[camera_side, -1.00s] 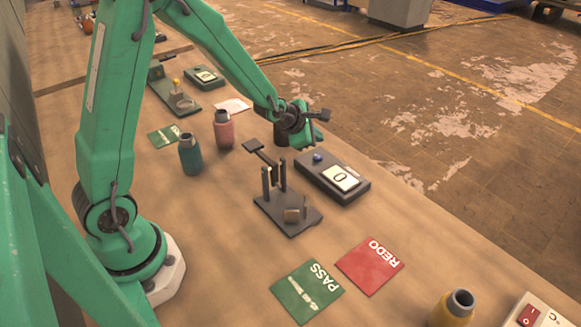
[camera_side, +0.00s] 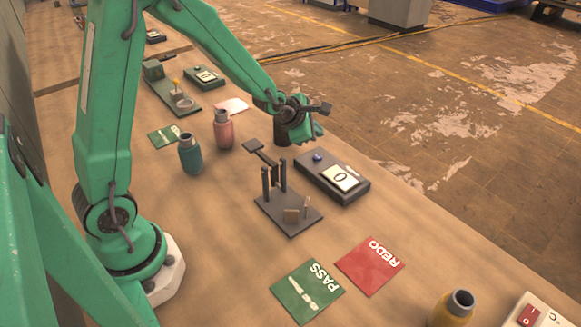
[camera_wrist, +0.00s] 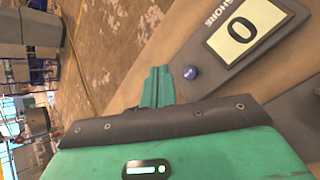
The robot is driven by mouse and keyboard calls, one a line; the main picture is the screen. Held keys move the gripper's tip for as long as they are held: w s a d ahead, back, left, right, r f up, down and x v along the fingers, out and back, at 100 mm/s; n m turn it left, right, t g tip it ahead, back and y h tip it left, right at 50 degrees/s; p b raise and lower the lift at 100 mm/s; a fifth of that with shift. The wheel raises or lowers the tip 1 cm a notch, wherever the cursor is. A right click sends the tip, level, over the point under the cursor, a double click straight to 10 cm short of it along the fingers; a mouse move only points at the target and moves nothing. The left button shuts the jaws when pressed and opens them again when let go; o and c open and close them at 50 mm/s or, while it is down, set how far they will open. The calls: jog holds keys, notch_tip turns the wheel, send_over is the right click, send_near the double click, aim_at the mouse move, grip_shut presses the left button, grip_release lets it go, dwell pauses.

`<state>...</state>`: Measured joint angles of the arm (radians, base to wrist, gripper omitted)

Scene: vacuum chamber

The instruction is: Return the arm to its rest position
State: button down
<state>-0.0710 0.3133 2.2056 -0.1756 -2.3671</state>
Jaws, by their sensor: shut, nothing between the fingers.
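My gripper (camera_side: 313,134) is raised over the far edge of the bench in the side view, clear of the objects below it. In the wrist view its green fingers (camera_wrist: 157,86) are together with nothing between them. My green arm reaches from its base at the left out over the bench.
Below my gripper are a dark meter (camera_side: 333,178) with a "0" display and a dark stand (camera_side: 289,216). Teal (camera_side: 190,154) and pink (camera_side: 223,130) bottles stand left of it. PASS (camera_side: 307,290) and REDO (camera_side: 370,266) cards lie in front; a yellow bottle (camera_side: 453,308) is at the lower right.

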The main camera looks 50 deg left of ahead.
jog(key=s+d+r+m+g, duration=0.1)
jog(key=s+r+m, duration=0.3)
jog(key=s+m, duration=0.5)
jog(key=s+d+r+m+g, duration=0.1)
jog(key=s+r+m, duration=0.4)
jog(key=s+m, duration=0.4)
jog(key=s+d+r+m+g, duration=0.1)
jog(key=s+r+m, duration=0.4)
jog(key=s+m, duration=0.4)
jog(key=shift+s+d+r+m+g+h, duration=0.2)
jog(key=shift+d+m+g+h, duration=0.1)
jog(key=shift+m, duration=0.2)
